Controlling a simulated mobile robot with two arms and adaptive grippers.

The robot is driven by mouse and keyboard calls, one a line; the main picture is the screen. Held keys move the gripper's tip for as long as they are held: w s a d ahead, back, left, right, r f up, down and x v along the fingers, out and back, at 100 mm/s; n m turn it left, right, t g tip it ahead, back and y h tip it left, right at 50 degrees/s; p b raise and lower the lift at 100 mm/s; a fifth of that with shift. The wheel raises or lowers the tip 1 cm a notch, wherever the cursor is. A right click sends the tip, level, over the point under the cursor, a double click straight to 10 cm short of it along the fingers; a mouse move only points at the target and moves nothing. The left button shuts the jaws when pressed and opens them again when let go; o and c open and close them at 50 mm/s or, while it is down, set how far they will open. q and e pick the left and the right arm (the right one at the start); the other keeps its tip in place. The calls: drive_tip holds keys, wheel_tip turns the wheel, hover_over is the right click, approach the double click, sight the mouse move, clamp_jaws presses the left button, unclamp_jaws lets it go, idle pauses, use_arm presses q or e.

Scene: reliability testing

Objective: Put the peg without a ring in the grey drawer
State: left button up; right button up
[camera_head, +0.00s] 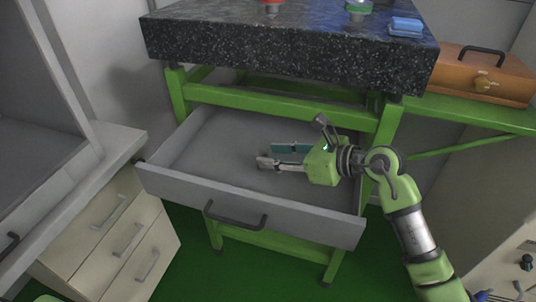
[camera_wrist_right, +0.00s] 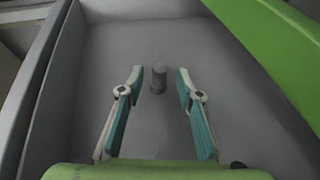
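A small grey cylindrical peg (camera_wrist_right: 159,77) shows in the right wrist view on the floor of the grey drawer, seemingly upright. I see no ring on it. The grey drawer (camera_head: 285,214) is pulled open under the dark speckled tabletop. My right gripper (camera_head: 268,155) reaches into the drawer from the right. In the right wrist view its fingers are spread, one on each side of the peg, with a visible gap to it on both sides. In the head view I cannot clearly tell the peg from the fingertips. My left gripper is not in view.
The speckled tabletop (camera_head: 290,45) above the drawer carries a red item (camera_head: 271,3), a green item (camera_head: 358,8) and a blue block (camera_head: 406,27). An orange case (camera_head: 482,77) is at the right. A cabinet (camera_head: 112,235) stands at the left. The drawer's left part is clear.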

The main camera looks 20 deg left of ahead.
drive_tip(key=v, duration=0.8)
drive_tip(key=shift+s+d, duration=0.1)
drive_tip(key=shift+d, duration=0.25)
drive_tip(key=shift+s+d+r, duration=0.2)
drive_tip(key=shift+d+r, duration=0.15)
drive_tip(key=shift+d, duration=0.2)
